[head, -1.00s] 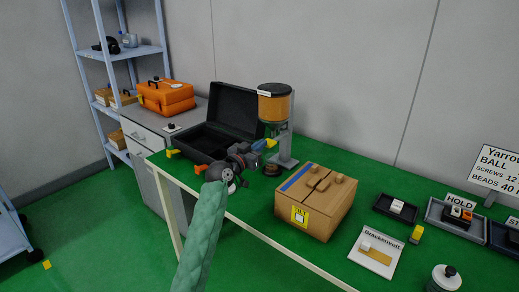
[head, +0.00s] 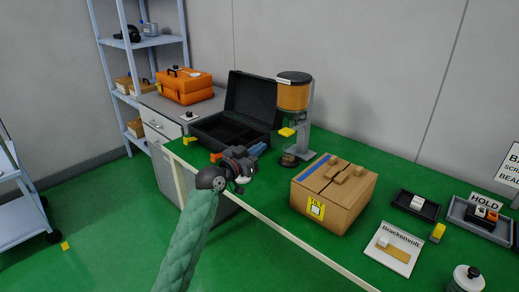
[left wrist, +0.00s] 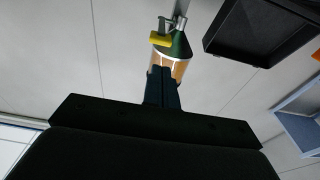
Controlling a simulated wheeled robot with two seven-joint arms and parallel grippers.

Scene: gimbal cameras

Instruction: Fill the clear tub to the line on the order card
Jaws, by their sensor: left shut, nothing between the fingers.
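I cannot make out a clear tub in either view. A dispenser (head: 293,97) with orange-brown contents and a yellow lever (head: 286,132) stands at the back of the green-topped bench. A dark round object (head: 289,160) sits at its foot. A white card lettered "Brackenvolt" (head: 391,255) lies at the front right; I cannot tell whether it is the order card. My left gripper (head: 261,147) is shut and empty, left of the lever and apart from it. In the left wrist view its fingers (left wrist: 160,74) overlap the dispenser's hopper (left wrist: 176,68). My right gripper is out of view.
An open black case (head: 244,124) lies behind my left gripper. A cardboard box (head: 325,207) stands right of the dispenser. Small black trays (head: 428,212) and a white-bodied bottle (head: 461,281) are farther right. A sign is cut off at the right edge.

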